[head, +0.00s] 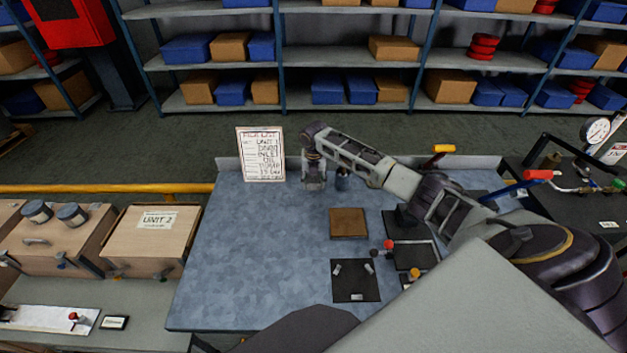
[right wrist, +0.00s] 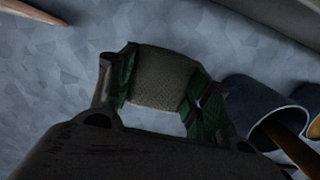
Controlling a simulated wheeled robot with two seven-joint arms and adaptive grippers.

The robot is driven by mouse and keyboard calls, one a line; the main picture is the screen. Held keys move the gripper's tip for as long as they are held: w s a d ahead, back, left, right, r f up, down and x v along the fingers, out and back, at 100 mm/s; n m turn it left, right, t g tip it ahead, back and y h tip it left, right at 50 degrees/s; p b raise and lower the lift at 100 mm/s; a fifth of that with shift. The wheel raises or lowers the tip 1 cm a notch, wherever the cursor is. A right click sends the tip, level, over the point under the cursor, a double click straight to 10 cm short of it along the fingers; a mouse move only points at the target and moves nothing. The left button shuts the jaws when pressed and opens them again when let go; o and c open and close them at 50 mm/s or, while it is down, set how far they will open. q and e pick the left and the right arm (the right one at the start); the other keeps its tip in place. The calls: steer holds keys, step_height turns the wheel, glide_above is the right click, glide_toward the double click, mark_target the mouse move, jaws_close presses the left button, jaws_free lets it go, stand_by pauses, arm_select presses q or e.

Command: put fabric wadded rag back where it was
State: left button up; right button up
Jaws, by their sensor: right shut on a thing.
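My right gripper (head: 314,182) is over the back part of the blue-grey bench top (head: 235,250), just right of the pick-list sign. In the right wrist view the gripper (right wrist: 162,85) is shut on a grey-brown woven piece, the fabric wadded rag (right wrist: 158,80), held between its green finger pads. The bench surface shows behind the rag; I cannot tell whether they touch. In the head view the rag cannot be made out at the gripper. My left gripper is in neither view.
A dark cup (head: 343,181) stands close right of the gripper; a dark blue cup with a brown handle also shows in the right wrist view (right wrist: 250,105). The pick-list sign (head: 260,155) stands at left. A brown square (head: 348,223) and black tray (head: 355,281) lie nearer. The bench's left is clear.

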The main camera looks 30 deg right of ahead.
mark_target(314, 181)
steer(key=shift+f, duration=0.1)
steer(key=o, duration=1)
step_height(314, 181, up, 12)
steer(key=s, duration=0.1)
steer(key=shift+a, duration=0.4)
steer(key=shift+s, duration=0.1)
